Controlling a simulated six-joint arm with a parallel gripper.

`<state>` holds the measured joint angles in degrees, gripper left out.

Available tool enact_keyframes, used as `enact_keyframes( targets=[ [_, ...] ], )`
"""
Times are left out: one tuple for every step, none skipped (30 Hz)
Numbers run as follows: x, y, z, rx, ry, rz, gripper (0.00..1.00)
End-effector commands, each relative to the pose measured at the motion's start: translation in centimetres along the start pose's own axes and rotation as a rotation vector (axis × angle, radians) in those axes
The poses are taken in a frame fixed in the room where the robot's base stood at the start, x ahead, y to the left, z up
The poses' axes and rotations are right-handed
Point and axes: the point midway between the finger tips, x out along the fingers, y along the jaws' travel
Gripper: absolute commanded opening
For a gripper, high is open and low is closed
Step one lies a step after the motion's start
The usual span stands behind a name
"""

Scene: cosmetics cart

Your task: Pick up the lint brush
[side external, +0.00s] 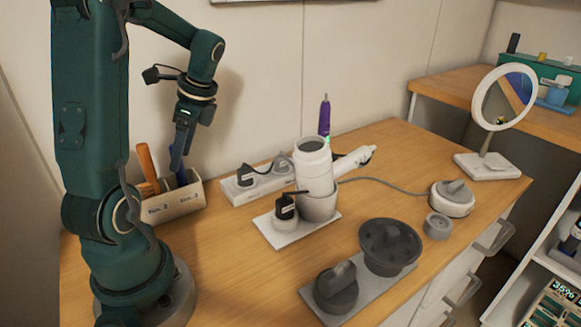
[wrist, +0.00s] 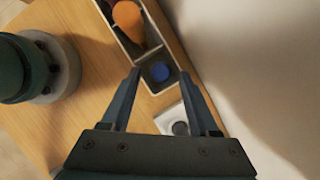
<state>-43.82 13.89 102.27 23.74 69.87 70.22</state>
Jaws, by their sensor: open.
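No lint brush can be told for certain. An orange-handled item (side external: 147,162) stands tilted in the left part of the white divided bin (side external: 172,206); it also shows in the wrist view (wrist: 128,20). A blue item (wrist: 160,72) sits in the other compartment, seen end-on from above; in the side view its top is partly covered by my fingers. My gripper (side external: 178,160) points down over this compartment, open. In the wrist view, my gripper's fingertips (wrist: 160,76) appear on either side of the blue item. Whether they touch it cannot be told.
A power strip (side external: 236,189) with plugs lies right of the bin. A white holder (side external: 316,208) with a bottle, a purple item (side external: 325,118), and dark grey round pieces (side external: 390,246) stand farther right. The wall is close behind the bin. A round mirror (side external: 482,100) stands at the far right.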

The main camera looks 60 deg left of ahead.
Motion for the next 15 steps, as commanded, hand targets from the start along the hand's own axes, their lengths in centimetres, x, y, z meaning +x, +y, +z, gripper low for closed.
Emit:
enact_keyframes(
  targets=[
    [0.7,0.1,0.0,0.0,-0.001,0.006,0.61],
    [1.2,0.1,0.0,0.001,-0.001,0.006,0.61],
    [1.7,0.1,0.0,0.001,0.0,0.005,0.61],
    [2.1,0.1,0.0,0.001,-0.001,0.005,0.61],
    [2.4,0.1,0.0,0.0,0.0,0.004,0.61],
    [2.8,0.1,0.0,0.001,0.0,0.004,0.61],
    [3.1,0.1,0.0,0.001,0.0,0.004,0.61],
    [3.3,0.1,0.0,0.001,0.0,0.003,0.61],
    [3.5,0.1,-0.1,0.001,0.001,0.001,0.61],
    [3.7,0.1,-0.1,0.001,0.001,0.001,0.61],
    [3.8,0.1,-0.1,0.001,0.001,0.001,0.61],
    [3.8,0.1,-0.1,0.001,0.001,0.0,0.61],
    [3.9,0.1,-0.1,0.001,0.001,-0.001,0.61],
    [3.9,0.1,-0.1,0.001,0.001,-0.001,0.61],
    [3.9,0.1,-0.1,0.001,0.001,-0.001,0.61]
  ],
)
